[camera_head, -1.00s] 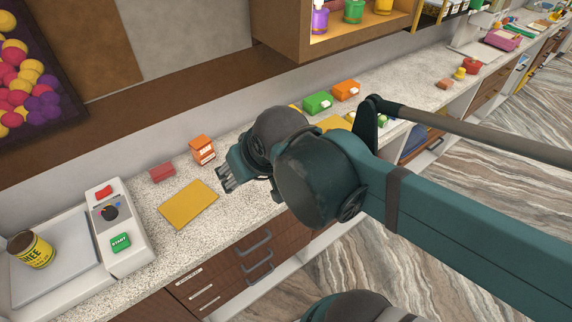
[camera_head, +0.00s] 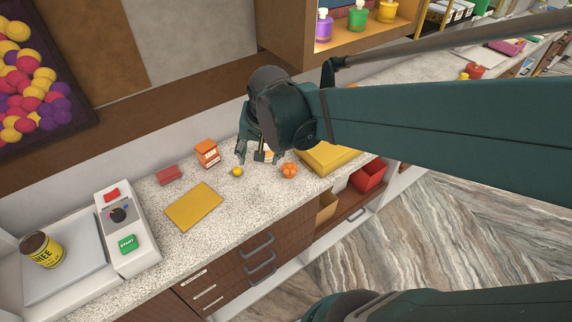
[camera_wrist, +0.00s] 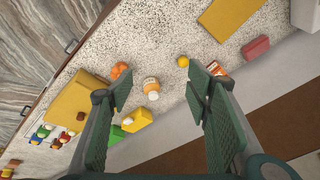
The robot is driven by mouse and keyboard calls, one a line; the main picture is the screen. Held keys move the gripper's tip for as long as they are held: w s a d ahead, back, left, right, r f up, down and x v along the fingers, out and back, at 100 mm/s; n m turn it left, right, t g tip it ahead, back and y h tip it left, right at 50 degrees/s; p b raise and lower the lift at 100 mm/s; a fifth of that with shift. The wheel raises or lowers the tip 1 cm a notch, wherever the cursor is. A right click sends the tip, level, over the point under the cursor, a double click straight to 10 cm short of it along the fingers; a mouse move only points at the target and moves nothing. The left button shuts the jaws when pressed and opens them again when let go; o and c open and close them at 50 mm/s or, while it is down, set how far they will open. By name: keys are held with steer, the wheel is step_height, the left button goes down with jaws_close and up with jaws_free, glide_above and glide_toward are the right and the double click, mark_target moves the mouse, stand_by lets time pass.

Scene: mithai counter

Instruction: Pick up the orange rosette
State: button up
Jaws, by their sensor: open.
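The orange rosette (camera_head: 289,170) sits on the speckled counter, just right of my gripper (camera_head: 257,157) in the head view. It also shows in the wrist view (camera_wrist: 119,71), beside the left finger's tip and partly hidden by it. My gripper is open and empty, pointing down over the counter. In the wrist view its two fingers (camera_wrist: 160,80) stand wide apart. A white jar with an orange-tan top (camera_wrist: 152,86) appears between them, rather than the rosette.
A small yellow ball (camera_head: 237,171) lies left of my gripper. An orange box (camera_head: 207,154), a red block (camera_head: 168,175) and a yellow mat (camera_head: 194,206) are farther left. A yellow tray (camera_wrist: 72,112) is close to the rosette. The counter's front edge is near.

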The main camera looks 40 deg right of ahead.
steer(key=w+d+f+m+g+p, duration=0.2)
steer(key=w+d+f+m, duration=0.25)
steer(key=d, duration=0.25)
steer(key=m+g+p, duration=0.2)
steer(key=m, duration=0.4)
glide_above(290, 165)
steer(key=shift+y, duration=0.3)
step_height(290, 165, down, 7)
steer(key=shift+w+a+r, duration=0.1)
steer(key=shift+a, duration=0.05)
steer(key=shift+d+f+m, duration=0.25)
steer(key=shift+f, duration=0.15)
steer(key=shift+f, duration=1.25)
steer(key=shift+f, duration=0.1)
steer(key=shift+a+f, duration=0.15)
steer(key=shift+f, duration=2.35)
